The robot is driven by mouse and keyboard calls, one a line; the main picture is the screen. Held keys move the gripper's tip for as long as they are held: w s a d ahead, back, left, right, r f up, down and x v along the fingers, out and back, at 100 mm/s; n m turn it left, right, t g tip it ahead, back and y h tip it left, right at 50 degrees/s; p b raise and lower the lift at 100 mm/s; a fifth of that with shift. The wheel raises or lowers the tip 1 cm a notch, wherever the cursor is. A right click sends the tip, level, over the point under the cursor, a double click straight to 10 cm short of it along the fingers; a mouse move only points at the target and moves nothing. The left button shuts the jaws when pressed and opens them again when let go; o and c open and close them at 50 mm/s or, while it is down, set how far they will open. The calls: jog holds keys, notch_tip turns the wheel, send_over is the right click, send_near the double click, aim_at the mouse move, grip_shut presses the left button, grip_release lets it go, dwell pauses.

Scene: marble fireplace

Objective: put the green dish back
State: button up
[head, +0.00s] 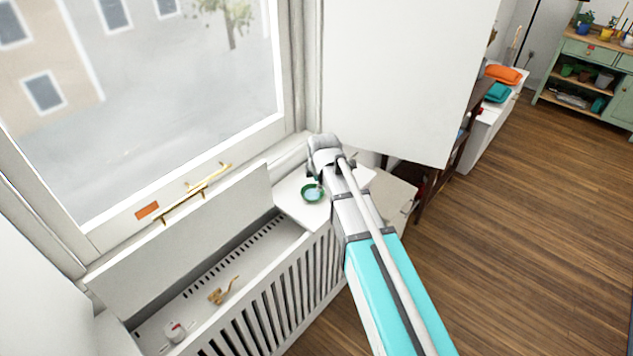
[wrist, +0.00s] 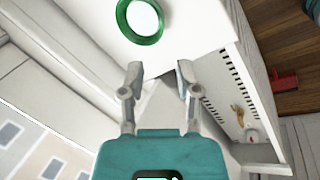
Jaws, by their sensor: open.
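The green dish (head: 304,196) is round with a pale inside and rests on the white ledge (head: 290,203) at the right end of the radiator cover. In the wrist view the green dish (wrist: 148,40) lies at the top, ahead of the fingertips and slightly left of the line between them. My gripper (wrist: 159,70) is open, with nothing between its two fingers, and apart from the dish. In the head view my arm reaches in beside the dish, and the fingers are hard to make out there.
The slatted radiator cover (head: 270,312) has a raised panel (head: 190,245) and an open recess holding a small tan object (head: 221,292) and a small white-and-red object (head: 175,332). The window stands behind. A large white panel (head: 400,70) hangs to the right of my arm.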

dwell(0.3)
jog(key=s+d+f+m+g+h, duration=0.1)
jog(key=s+d+m+g, duration=0.2)
jog(key=s+d+m, duration=1.5)
jog(key=d+m, duration=0.2)
jog(key=shift+s+d+m+g, duration=0.25)
jog(key=shift+s+m+g, duration=0.05)
jog(key=shift+s+m, duration=0.1)
